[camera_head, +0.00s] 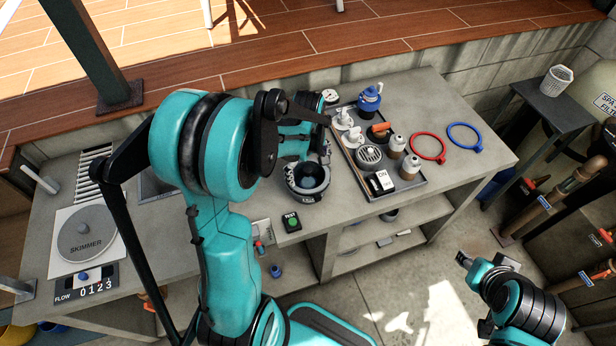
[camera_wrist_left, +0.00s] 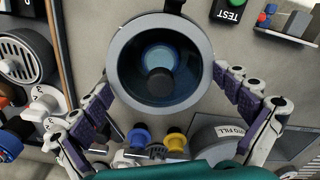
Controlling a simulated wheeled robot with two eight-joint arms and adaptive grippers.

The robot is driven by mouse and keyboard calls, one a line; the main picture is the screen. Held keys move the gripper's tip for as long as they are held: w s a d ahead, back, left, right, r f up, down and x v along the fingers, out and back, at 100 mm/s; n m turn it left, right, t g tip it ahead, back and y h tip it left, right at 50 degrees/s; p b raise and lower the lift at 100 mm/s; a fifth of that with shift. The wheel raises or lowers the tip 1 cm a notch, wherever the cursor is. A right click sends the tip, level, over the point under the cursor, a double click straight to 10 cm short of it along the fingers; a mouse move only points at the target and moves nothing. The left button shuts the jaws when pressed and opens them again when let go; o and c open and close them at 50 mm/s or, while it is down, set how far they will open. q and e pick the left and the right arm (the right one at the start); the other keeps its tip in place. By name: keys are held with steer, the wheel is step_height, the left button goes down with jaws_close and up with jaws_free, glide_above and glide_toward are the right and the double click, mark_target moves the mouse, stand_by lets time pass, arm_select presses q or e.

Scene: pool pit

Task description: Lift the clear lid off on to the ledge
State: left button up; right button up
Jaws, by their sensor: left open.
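A round pot with a thick grey rim (camera_wrist_left: 122,42) stands on the bench; it also shows in the head view (camera_head: 291,186). A clear lid (camera_wrist_left: 185,85) appears to cover its mouth, with a dark knob (camera_wrist_left: 160,81) at the middle and a blue disc showing behind it. My left gripper (camera_wrist_left: 160,88) is open, with one finger at each side of the pot and nothing held. In the head view the left gripper (camera_head: 308,142) is just behind the pot, partly hidden by my arm. My right gripper (camera_head: 466,259) hangs low at the right, over the floor; its jaws are unclear.
A tray (camera_head: 409,188) with bottles and fittings stands right of the pot. Red (camera_head: 428,148) and blue (camera_head: 464,137) rings lie further right, near clear bench top (camera_head: 450,95). A green TEST button (camera_head: 291,221) is in front. A wooden ledge (camera_head: 300,45) runs behind the bench.

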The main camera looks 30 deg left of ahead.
arm_select(q)
steer(key=shift+f, duration=0.1)
steer(key=shift+c, duration=0.3)
steer(key=c, duration=1.5)
steer(key=shift+s+d, duration=0.1)
steer(key=shift+s, duration=0.2)
steer(key=c, duration=0.7)
steer(key=shift+c, duration=0.2)
